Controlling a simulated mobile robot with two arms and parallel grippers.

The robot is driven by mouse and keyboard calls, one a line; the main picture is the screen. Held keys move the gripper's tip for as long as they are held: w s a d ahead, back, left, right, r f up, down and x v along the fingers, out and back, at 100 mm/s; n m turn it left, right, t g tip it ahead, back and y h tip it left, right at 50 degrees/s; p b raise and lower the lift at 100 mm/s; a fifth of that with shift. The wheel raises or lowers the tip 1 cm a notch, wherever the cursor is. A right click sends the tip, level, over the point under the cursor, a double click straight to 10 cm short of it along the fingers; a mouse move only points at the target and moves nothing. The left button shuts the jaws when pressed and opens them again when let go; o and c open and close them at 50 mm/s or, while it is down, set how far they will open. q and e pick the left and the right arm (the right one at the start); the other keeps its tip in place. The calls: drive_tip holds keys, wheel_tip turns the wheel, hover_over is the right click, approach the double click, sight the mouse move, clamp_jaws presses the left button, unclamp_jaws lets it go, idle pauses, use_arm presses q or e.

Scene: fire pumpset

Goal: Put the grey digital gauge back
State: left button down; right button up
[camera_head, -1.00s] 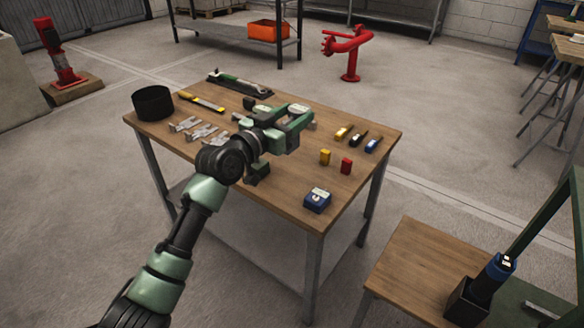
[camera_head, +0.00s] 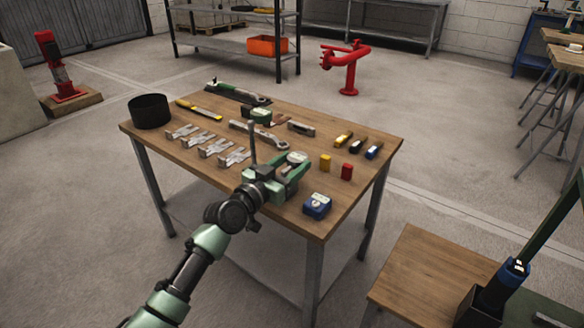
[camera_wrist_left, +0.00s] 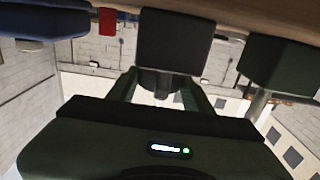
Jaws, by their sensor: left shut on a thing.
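My left gripper (camera_head: 287,178) is over the front part of the wooden table (camera_head: 225,178), left of the blue box-shaped device. It is shut on the grey digital gauge (camera_head: 297,158), whose pale grey top shows between the green jaws. The jaws hide most of it, and I cannot tell whether it touches the table. In the left wrist view a dark grey block (camera_wrist_left: 175,40) shows beyond the green fingers. My right gripper is not in view.
Several metal brackets (camera_head: 215,146), a wrench (camera_head: 258,134) and a black cylinder (camera_head: 150,111) lie to the left and behind.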

use_arm(q)
drive_tip(key=shift+r, duration=0.2)
drive_tip(key=c, duration=0.6)
unclamp_jaws()
drive_tip(key=shift+f, duration=0.2)
